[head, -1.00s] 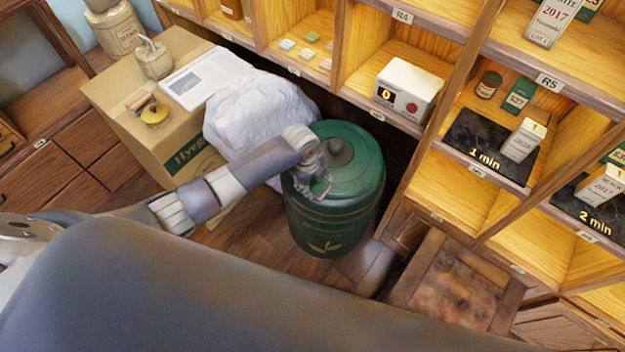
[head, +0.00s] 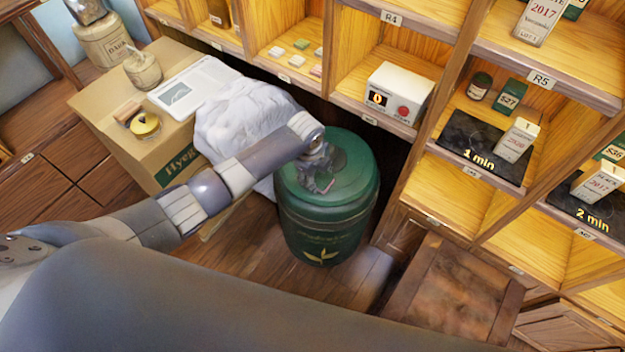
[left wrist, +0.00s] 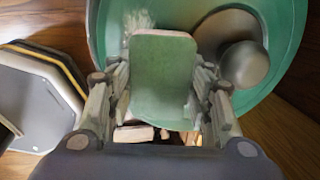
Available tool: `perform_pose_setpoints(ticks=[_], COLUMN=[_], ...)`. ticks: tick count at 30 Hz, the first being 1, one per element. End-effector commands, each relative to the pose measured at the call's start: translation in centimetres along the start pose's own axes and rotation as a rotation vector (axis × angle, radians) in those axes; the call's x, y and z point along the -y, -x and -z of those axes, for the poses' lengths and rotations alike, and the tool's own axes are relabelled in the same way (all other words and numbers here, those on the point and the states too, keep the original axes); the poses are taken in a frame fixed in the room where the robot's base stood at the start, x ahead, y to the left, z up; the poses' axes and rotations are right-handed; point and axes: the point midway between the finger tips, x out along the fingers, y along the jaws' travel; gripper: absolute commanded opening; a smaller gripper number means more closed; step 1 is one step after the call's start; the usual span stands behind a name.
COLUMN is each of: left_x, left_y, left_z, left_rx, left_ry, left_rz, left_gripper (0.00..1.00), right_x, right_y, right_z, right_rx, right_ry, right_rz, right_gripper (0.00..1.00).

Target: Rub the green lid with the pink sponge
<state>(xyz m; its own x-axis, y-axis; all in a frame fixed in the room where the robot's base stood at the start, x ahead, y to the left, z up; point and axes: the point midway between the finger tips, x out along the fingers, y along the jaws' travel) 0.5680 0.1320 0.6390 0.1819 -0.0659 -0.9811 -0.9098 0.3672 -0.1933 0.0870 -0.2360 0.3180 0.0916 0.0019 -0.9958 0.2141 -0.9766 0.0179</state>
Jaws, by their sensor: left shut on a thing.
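A dark green canister (head: 322,228) stands on the floor in the head view, with its green lid (head: 360,182) on top. In the left wrist view the lid (left wrist: 292,22) fills the upper part, with a round grey knob (left wrist: 243,64) and a whitish smudge. My left gripper (head: 319,176) is over the lid's near left part, beside the knob. It is shut on the sponge, a block with a green face and a thin pinkish edge (left wrist: 165,78). The sponge is at or just above the lid; contact is hidden. My right gripper is not in view.
A wooden shelf unit (head: 440,190) with a white button box (head: 398,92) rises behind and to the right. Floor shows in front of the canister.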

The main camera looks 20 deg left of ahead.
Motion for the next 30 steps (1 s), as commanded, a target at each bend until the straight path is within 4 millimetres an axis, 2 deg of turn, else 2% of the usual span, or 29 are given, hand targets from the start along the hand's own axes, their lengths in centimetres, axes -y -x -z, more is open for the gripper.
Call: perform_pose_setpoints(ticks=[5, 17, 30], left_x=[1.4, 1.2, -1.8], left_y=[-0.2, -0.2, 0.1], left_z=[-0.1, -1.8, -1.6], left_rx=[0.001, 0.002, 0.002], left_ry=[0.000, 0.001, 0.000], left_rz=[0.001, -0.001, -0.006], left_gripper=[0.28, 0.28, 0.28], right_x=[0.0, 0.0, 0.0], right_y=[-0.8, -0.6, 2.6], right_z=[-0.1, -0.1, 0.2], right_rx=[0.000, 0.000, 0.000], right_ry=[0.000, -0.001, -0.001], right_rz=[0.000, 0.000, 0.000], right_gripper=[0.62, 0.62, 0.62])
